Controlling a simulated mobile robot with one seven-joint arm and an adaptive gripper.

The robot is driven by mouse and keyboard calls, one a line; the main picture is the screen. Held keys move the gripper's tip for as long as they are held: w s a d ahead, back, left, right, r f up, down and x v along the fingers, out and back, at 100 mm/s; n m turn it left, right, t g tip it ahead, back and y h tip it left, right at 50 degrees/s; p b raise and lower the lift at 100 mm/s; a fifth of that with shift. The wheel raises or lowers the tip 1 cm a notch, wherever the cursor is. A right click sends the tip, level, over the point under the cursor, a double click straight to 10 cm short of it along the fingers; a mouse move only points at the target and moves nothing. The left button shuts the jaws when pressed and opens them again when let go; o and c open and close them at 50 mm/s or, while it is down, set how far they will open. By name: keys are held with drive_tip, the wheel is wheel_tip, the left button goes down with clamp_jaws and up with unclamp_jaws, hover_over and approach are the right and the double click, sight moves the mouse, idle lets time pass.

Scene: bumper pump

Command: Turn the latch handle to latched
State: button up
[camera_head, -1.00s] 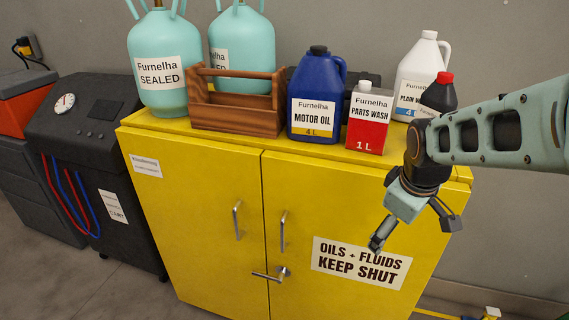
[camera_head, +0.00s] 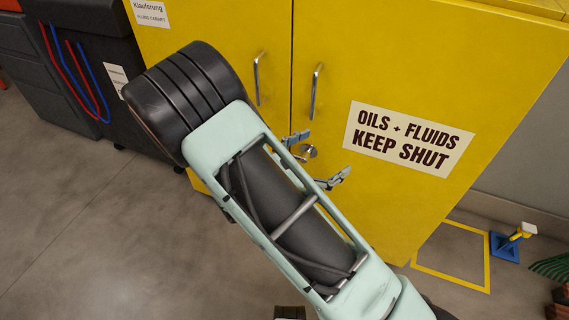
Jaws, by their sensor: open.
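The yellow cabinet (camera_head: 375,85) has two doors with vertical pull handles. The latch's round metal hub (camera_head: 309,152) shows on the right door, just right of the seam and below the pulls. Its lever is mostly hidden behind my arm, so I cannot tell its present angle. My gripper (camera_head: 316,160) is open at the latch. One fingertip is up and left of the hub, the other down and right of it. I cannot tell whether either finger touches the latch.
A sign reading "OILS + FLUIDS KEEP SHUT" (camera_head: 408,138) is on the right door. A dark machine with red and blue hoses (camera_head: 75,80) stands at left. A blue stand (camera_head: 509,243) is near yellow floor tape at right. Floor in front is clear.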

drive_tip(key=a+f+n+t+y+b, duration=0.45)
drive_tip(key=a+f+n+y, duration=0.2)
drive_tip(key=a+f, duration=0.6)
drive_tip(key=shift+t, duration=0.45)
drive_tip(key=x, duration=0.3)
drive_tip(key=b+x, duration=0.1)
drive_tip(key=x, duration=0.6)
drive_tip(key=shift+a+r, duration=0.2)
drive_tip(key=shift+r, duration=0.15)
drive_tip(key=c, duration=1.5)
drive_tip(key=shift+o, duration=0.2)
